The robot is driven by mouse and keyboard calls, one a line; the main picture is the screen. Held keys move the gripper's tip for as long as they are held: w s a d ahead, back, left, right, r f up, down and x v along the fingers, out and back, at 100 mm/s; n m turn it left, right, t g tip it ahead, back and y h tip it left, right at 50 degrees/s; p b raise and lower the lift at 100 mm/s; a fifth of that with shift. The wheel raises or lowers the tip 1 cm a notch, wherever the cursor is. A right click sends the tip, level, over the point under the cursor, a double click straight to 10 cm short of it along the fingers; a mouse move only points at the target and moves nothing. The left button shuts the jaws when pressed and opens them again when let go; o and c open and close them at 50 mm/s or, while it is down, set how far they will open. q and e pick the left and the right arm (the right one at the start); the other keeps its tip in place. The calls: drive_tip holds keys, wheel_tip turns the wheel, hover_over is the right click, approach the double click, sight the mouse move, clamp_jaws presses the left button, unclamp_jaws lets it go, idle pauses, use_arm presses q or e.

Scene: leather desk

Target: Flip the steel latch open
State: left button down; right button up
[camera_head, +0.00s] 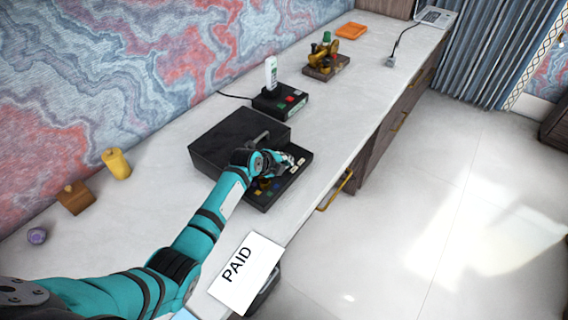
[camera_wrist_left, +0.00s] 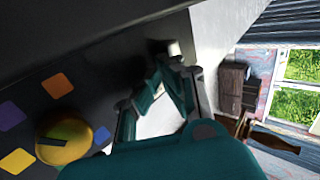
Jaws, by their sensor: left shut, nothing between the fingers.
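A black box-shaped device (camera_head: 237,143) stands on the desk, with a lower front panel (camera_head: 263,201) carrying coloured squares and small pale parts. A grey metal bar (camera_head: 260,137) shows on the box just behind my left gripper; I cannot tell if it is the steel latch. My left gripper (camera_head: 285,163) is shut and empty over the panel's right part. In the left wrist view, its fingers (camera_wrist_left: 168,66) point at a small pale piece (camera_wrist_left: 174,48) on the dark surface. A yellow knob (camera_wrist_left: 62,140) sits beside coloured squares there. The latch's position is unclear. My right gripper is out of view.
A white PAID card (camera_head: 246,272) lies at the near desk edge. A black base with a white upright device (camera_head: 271,73) and a brass mechanism (camera_head: 325,57) stand farther back. A yellow cylinder (camera_head: 117,164) and wooden block (camera_head: 76,198) stand left.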

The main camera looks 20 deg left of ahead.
use_arm(q)
drive_tip(key=shift+w+d+f+b, duration=0.1)
drive_tip(key=shift+w+d+b, duration=0.1)
drive_tip(key=shift+w+b, duration=0.35)
drive_tip(key=shift+w+d+f+b, duration=0.1)
drive_tip(key=shift+w+d+b, duration=0.15)
drive_tip(key=shift+b, duration=0.45)
drive_tip(key=shift+w, duration=0.4)
drive_tip(key=shift+w+d+r+b, duration=0.1)
drive_tip(key=shift+w+b, duration=0.05)
drive_tip(key=shift+b, duration=0.15)
drive_tip(key=shift+r, duration=0.15)
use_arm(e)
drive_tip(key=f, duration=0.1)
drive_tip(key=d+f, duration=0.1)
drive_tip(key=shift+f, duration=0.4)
